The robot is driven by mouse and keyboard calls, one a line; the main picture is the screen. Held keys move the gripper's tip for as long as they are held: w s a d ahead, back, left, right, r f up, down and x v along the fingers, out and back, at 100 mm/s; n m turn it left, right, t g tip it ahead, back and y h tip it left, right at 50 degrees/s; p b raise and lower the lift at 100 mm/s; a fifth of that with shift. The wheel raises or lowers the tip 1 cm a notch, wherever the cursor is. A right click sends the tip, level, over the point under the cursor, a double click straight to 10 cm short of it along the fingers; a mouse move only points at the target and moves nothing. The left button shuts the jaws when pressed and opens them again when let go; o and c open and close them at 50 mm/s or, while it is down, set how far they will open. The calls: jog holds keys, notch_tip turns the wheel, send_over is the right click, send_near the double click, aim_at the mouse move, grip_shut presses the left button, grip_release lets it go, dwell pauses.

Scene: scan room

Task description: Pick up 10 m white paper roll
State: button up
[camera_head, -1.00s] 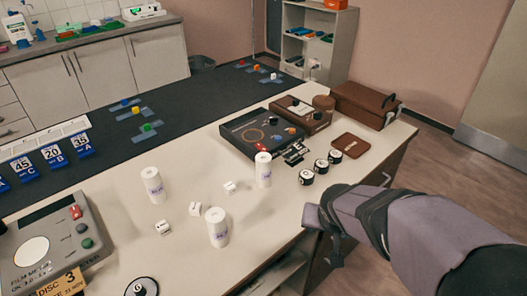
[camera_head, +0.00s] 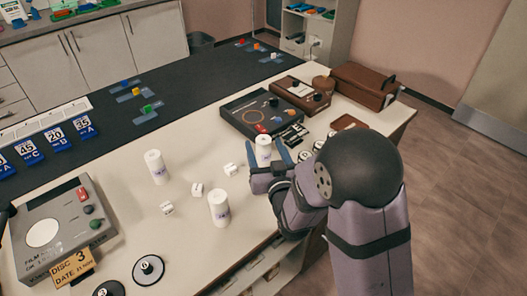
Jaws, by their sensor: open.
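Three white paper rolls stand upright on the pale counter: one at the left (camera_head: 156,168), one nearer the front (camera_head: 219,210) and one at the right (camera_head: 264,148). Their printed labels are too small to read, so I cannot tell which is the 10 m one. My gripper (camera_head: 267,159) is open at the right roll, with one finger showing on each side of its lower part. I cannot tell whether the fingers touch it. The base of that roll is hidden by the gripper.
A dark device (camera_head: 250,117) and brown boxes (camera_head: 364,87) stand behind the right roll. A grey film meter (camera_head: 62,235) is at the left. Round black discs (camera_head: 148,269) lie at the front. Dark mat (camera_head: 190,90) runs behind.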

aim_at(265, 146)
jog(key=shift+s+d+r+t, duration=0.1)
jog(key=shift+r+t, duration=0.05)
jog(key=shift+t, duration=0.25)
jog(key=shift+s+d+f+h, duration=0.2)
jog(key=shift+f+h, duration=0.05)
jog(key=shift+h, duration=0.15)
jog(key=shift+s+d+f+b, duration=0.15)
jog(key=shift+s+d+f, duration=0.1)
jog(key=shift+f, duration=0.2)
jog(key=shift+s+d+f+b, duration=0.1)
jog(key=shift+s+f+b, duration=0.1)
jog(key=shift+f, duration=0.25)
jog(key=shift+w+a+r+p, duration=0.15)
jog(key=shift+w+p, duration=0.15)
jog(key=shift+w, duration=0.35)
jog(key=shift+f+p+x, duration=0.1)
jog(key=shift+p+x, duration=0.4)
jog(key=shift+x, duration=1)
jog(key=shift+f+p+x, duration=0.15)
jog(key=shift+p+x, duration=0.35)
jog(key=shift+x, duration=1.05)
jog(key=shift+a, duration=0.1)
jog(key=c, duration=1.2)
